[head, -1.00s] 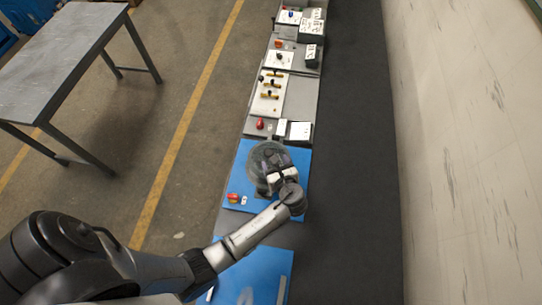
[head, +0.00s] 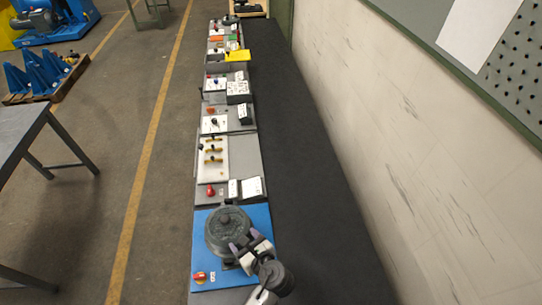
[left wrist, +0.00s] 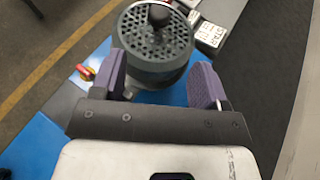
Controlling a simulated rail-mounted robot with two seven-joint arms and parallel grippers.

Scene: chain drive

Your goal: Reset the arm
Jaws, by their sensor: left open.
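A dark grey round drum (head: 226,230) with a black knob on top stands on a blue plate (head: 262,222) at the near end of the bench row. In the left wrist view the drum (left wrist: 152,42) has a perforated top. My left gripper (head: 250,243) is at the drum's near right side in the head view. In the left wrist view its two purple fingers (left wrist: 163,78) are spread wide, with the near part of the drum showing between them. I cannot tell whether they touch it. My right gripper is not in view.
A red-and-yellow switch (head: 200,277) sits on the blue plate's near left corner. Several panels with small parts continue along the bench beyond. A wall (head: 370,130) runs along the right; a grey table (head: 18,132) stands at the left with open floor between.

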